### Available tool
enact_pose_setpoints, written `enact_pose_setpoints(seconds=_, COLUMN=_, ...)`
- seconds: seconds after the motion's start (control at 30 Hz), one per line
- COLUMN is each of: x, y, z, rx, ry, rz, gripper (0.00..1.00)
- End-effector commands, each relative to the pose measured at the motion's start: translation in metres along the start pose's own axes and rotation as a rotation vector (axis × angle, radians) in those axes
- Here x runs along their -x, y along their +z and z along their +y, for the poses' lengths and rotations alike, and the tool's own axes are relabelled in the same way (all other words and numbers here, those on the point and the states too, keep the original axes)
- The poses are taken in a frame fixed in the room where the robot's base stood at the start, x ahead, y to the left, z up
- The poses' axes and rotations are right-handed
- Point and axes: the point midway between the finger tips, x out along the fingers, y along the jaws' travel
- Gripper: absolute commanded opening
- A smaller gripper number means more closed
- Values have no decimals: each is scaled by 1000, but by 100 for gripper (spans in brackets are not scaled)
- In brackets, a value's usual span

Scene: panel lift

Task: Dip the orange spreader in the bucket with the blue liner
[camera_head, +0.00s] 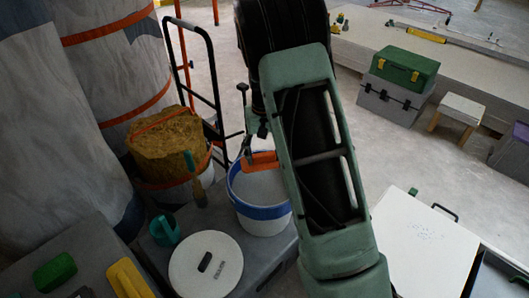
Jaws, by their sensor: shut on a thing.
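The white bucket with the blue liner (262,212) stands at the centre on a grey surface. Pale grey material shows inside it. The orange spreader (262,161) shows at the bucket's far rim, partly hidden behind my green arm. I cannot tell whether it touches the contents or hangs just above them. My gripper (250,131) is dark and shows only in part, just above the spreader at the left of my arm. It is shut on the spreader; the grip itself is mostly hidden.
A round white lid (205,266), a teal jug (164,230) and a bucket topped with a brown bundle (168,145) stand left of the bucket. A black hand truck (213,75) stands behind. A white panel (425,245) lies at right; grey floor shows beyond.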

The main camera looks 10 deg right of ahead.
Motion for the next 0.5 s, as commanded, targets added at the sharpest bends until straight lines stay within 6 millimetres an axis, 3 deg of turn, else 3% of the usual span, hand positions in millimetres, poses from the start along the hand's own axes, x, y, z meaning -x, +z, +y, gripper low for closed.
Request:
enact_pose_setpoints(seconds=0.27, x=-9, y=-1, z=0, rx=0, ry=-2, rz=0, gripper=37)
enact_pose_setpoints(seconds=0.5, x=-31, y=0, z=0, rx=0, ry=-2, rz=-2, gripper=37)
